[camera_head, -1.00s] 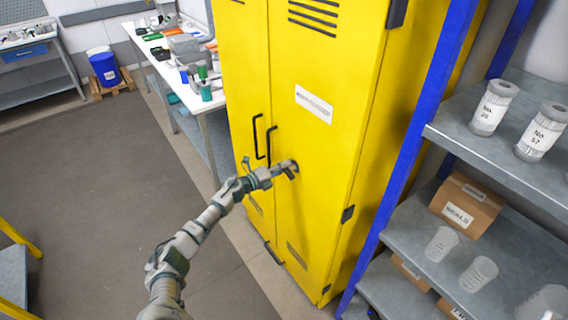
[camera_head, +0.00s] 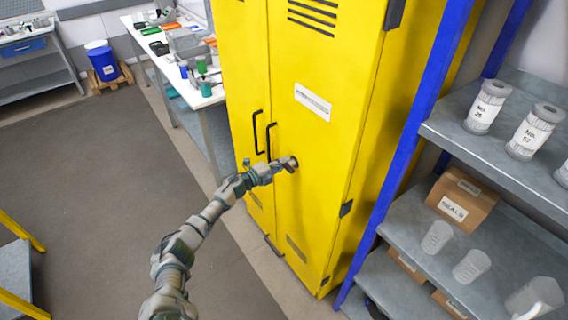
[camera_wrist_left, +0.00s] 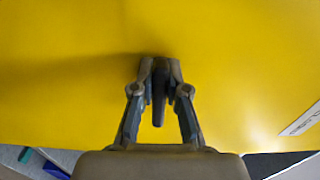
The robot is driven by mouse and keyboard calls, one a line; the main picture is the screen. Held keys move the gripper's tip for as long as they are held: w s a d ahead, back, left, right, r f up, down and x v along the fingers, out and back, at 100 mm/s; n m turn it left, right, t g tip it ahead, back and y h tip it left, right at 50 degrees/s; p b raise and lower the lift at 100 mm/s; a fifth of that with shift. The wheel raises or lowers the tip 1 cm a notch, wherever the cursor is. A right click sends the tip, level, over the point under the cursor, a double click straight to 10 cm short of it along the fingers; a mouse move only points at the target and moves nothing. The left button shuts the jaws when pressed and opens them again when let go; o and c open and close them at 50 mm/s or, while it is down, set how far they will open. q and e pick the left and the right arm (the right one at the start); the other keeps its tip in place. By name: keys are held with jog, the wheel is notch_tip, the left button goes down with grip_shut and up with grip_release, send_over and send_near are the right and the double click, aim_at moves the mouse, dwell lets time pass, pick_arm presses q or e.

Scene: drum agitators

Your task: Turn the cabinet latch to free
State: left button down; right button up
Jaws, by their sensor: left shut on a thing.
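The tall yellow cabinet (camera_head: 310,150) stands upright with its doors shut; two black handles (camera_head: 264,135) are on its front. My left gripper (camera_head: 290,163) is at the right door, to the right of the handles. In the left wrist view, my left gripper (camera_wrist_left: 160,72) is shut on the dark latch (camera_wrist_left: 159,98), which lies between its two fingers against the yellow door. In the head view the gripper mostly hides the latch. My right gripper is not in view.
A blue-framed grey shelf (camera_head: 470,140) with labelled jars, a cardboard box (camera_head: 461,201) and clear beakers stands close to the cabinet's right. A white workbench (camera_head: 205,100) with several items is to the left. The grey floor (camera_head: 90,190) at left is clear.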

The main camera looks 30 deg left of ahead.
pick_arm(q)
jog(key=shift+a+f, duration=0.15)
jog(key=c, duration=1.2)
grip_release()
jog(key=shift+o, duration=0.2)
jog(key=shift+a+f, duration=0.1)
jog(key=shift+a, duration=0.05)
jog(key=v, duration=1.2)
jog(key=shift+w+f, duration=0.1)
